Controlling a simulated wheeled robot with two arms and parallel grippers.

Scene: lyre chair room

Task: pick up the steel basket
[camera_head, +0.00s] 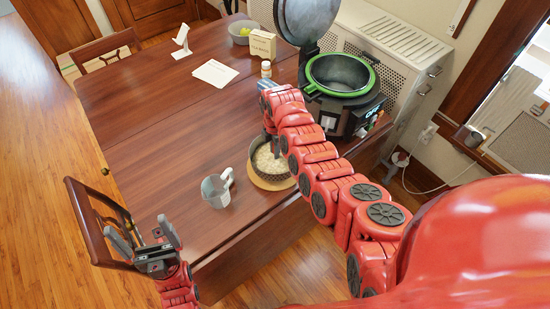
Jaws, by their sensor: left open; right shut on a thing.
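The steel basket (257,175) is a round, dark-walled vessel with pale, grainy contents. It sits on a round wooden board on the table, partly hidden by my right arm. My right gripper (271,145) points down at the basket's far rim and is shut on it; its fingertips are mostly hidden by the arm. My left gripper (144,236) is open and empty beside the table's near left edge, well away from the basket.
A grey metal pitcher (216,190) stands just left of the basket. A cooker (340,75) with a green rim and raised lid stands behind my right arm. A chair (95,225) is at the near left. The table's left half (150,120) is mostly clear.

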